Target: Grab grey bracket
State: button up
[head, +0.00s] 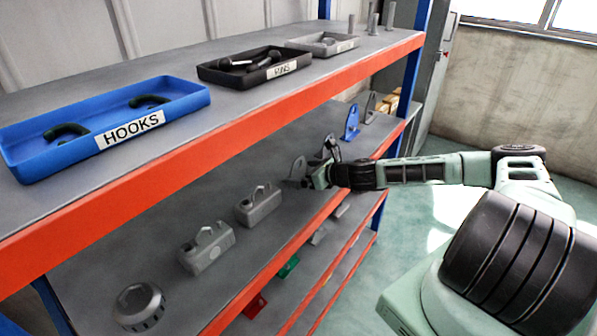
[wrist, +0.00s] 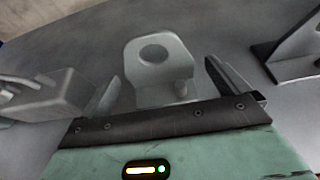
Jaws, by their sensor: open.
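A grey bracket (wrist: 152,78) with a round hole in its upright plate stands on the middle shelf. In the wrist view it is between the two fingers of my gripper (wrist: 162,75), which is open, with a gap visible on each side. In the head view the bracket (head: 297,169) stands just left of my gripper (head: 314,176), partly hidden by it. A second grey bracket (wrist: 298,45) shows at the right edge of the wrist view, apart from the fingers.
A grey block-shaped part (wrist: 45,98) lies close left of the left finger. On the same shelf are grey hoist parts (head: 258,205) and a blue bracket (head: 351,123). The upper shelf's orange edge beam (head: 230,115) runs above, carrying a blue hooks tray (head: 180,98).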

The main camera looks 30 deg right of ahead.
jog(key=shift+x, duration=1.25)
jog(key=c, duration=1.3)
jog(key=shift+r, duration=0.15)
jog(key=shift+c, duration=0.7)
jog(key=shift+r, duration=0.1)
